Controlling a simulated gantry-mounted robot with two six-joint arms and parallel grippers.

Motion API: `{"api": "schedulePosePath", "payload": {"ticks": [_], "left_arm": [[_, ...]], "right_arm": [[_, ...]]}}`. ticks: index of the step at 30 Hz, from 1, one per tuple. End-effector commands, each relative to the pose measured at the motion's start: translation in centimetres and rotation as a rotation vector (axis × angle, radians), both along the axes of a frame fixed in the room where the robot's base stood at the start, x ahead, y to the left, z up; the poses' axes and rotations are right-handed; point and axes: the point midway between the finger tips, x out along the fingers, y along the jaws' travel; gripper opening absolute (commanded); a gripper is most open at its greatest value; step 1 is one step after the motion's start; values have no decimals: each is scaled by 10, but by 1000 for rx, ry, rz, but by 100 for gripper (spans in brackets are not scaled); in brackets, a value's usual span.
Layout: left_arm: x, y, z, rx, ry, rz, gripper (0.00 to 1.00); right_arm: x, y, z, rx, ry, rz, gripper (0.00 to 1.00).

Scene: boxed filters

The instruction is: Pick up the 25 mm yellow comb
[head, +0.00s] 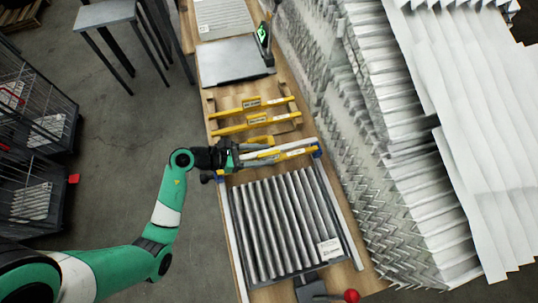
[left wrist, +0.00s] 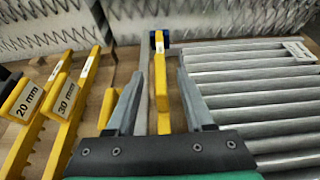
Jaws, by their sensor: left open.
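My left gripper (head: 268,155) is open at the near end of the comb rack, its arm coming in from the left. In the left wrist view its two fingers (left wrist: 161,78) stand apart on either side of a yellow comb (left wrist: 164,100), with gaps showing. That comb (head: 295,153) lies across the bench above the filter; its size label cannot be read. Two other yellow combs lie to the left in the wrist view, labelled 20 mm (left wrist: 20,108) and 30 mm (left wrist: 62,108). A short yellow piece shows beside the left finger, partly hidden. My right gripper is not visible.
A pleated metal filter (head: 285,225) lies in a frame on the wooden bench, close beside the fingers. Stacked pleated sheets (head: 400,110) wall the right side. A red knob (head: 351,296) stands at the near end. Wire carts (head: 35,120) are at left.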

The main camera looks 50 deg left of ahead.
Motion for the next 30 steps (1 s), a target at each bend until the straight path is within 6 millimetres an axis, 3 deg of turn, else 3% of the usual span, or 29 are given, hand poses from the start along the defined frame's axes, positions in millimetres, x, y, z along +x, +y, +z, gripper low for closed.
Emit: {"api": "schedulePosePath", "payload": {"ticks": [5,13,20,21,30], "left_arm": [[6,-4,-3,-1,1,-3,52],[40,-21,-20,-1,-1,-3,52],[44,-22,-20,-1,-2,1,52],[44,-22,-20,-1,-2,1,51],[43,-22,-20,-1,0,0,0]], "right_arm": [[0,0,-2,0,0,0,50],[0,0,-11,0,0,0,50],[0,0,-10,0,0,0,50],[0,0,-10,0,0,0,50],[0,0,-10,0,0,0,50]]}}
